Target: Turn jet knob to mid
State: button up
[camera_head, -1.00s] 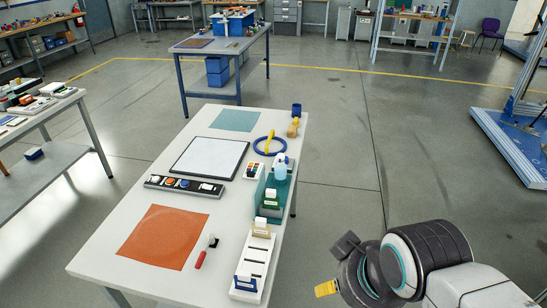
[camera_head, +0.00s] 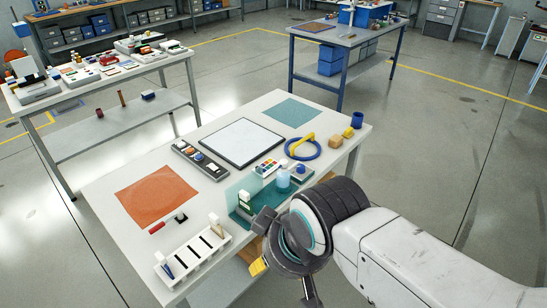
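I cannot tell for sure which part is the jet knob. A dark control strip (camera_head: 202,160) with several small orange, blue and white controls lies on the near white table (camera_head: 105,190), left of the white framed panel. A teal fixture (camera_head: 245,213) with a clear screen and a pale blue jar (camera_head: 283,179) stands at the table's right edge. My gripper (camera_head: 275,250) is at the table's right side, in front of the teal fixture in the picture, and hides part of it. It has dark fingers and a yellow part. Its opening is not clear, and I see nothing held.
A white slotted rack (camera_head: 193,253) stands at the near edge. An orange mat (camera_head: 157,195), a white framed panel (camera_head: 241,142), a teal mat (camera_head: 292,112) and a blue ring (camera_head: 302,148) lie on the table. A cluttered side table (camera_head: 110,72) is at left.

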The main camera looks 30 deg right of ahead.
aim_at(301, 168)
jog(key=i+l+u, duration=0.1)
jog(key=l+u, duration=0.3)
jog(key=l, duration=0.15)
jog(key=l+u, duration=0.85)
jog(key=l, duration=0.25)
jog(key=k+l+u, duration=0.2)
jog(key=l+u, duration=0.6)
jog(key=k+l+u, duration=0.1)
jog(key=l+u, duration=0.2)
jog(key=i+l, duration=0.2)
jog(key=i, duration=0.25)
jog(key=j+u, duration=0.05)
